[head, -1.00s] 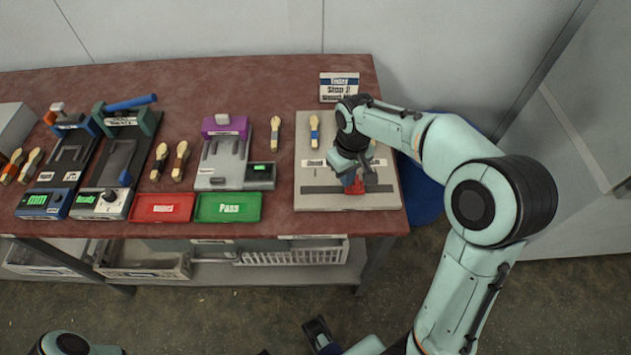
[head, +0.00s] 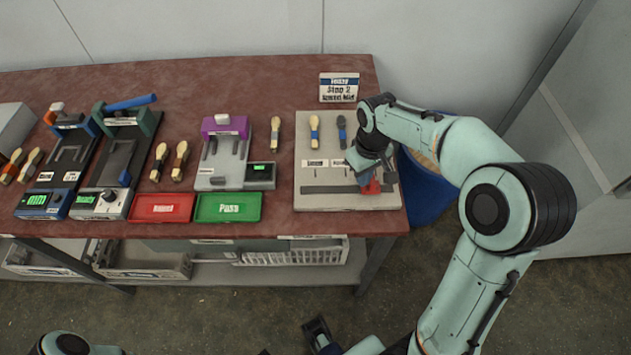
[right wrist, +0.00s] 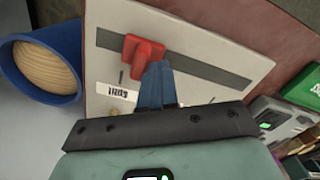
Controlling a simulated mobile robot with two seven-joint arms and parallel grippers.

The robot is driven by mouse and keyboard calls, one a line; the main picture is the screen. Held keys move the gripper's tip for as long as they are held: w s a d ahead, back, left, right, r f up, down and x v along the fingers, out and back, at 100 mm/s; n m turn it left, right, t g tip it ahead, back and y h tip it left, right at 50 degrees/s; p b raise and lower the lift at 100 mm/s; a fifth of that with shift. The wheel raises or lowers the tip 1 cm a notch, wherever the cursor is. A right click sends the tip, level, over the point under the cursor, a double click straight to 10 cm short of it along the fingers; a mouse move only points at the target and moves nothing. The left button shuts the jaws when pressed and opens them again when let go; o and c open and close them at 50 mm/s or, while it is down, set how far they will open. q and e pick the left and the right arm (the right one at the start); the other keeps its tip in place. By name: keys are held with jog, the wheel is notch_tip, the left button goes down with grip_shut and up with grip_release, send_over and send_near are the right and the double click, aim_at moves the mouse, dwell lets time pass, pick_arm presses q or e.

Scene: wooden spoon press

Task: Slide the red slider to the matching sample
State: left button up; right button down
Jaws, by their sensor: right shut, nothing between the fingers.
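The red slider (head: 371,187) sits in a dark track (head: 325,189) on a pale board (head: 310,203), right of the track's middle. In the right wrist view the slider (right wrist: 143,50) stands just beyond my blue fingertips. My right gripper (head: 363,172) is shut and empty, low over the board at the slider; I cannot tell whether they touch. One sample with a pale handle and blue band (head: 314,130) and one dark sample (head: 341,131) lie along the board's upper part. My arm covers the area right of them. A white label (right wrist: 117,92) shows near the slider.
A blue bin (head: 428,200) with a round wooden piece stands right of the table. A sign (head: 339,87) stands behind the board. A purple-topped device (head: 224,140), a green tray (head: 228,208) and a red tray (head: 161,208) lie to the left.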

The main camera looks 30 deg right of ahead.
jog(key=shift+s+d, duration=0.5)
jog(key=shift+d, duration=0.3)
jog(key=shift+a, duration=0.15)
pick_arm(q)
jog(key=shift+w+r, duration=0.1)
jog(key=shift+r, duration=0.15)
pick_arm(e)
jog(key=shift+w+a+r, duration=0.1)
jog(key=shift+w+a, duration=0.25)
jog(key=shift+a, duration=0.05)
pick_arm(q)
notch_tip(320, 180, up, 6)
jog(key=w+p, duration=0.2)
jog(key=p, duration=0.4)
pick_arm(e)
notch_tip(320, 180, up, 7)
pick_arm(q)
jog(key=shift+f, duration=0.15)
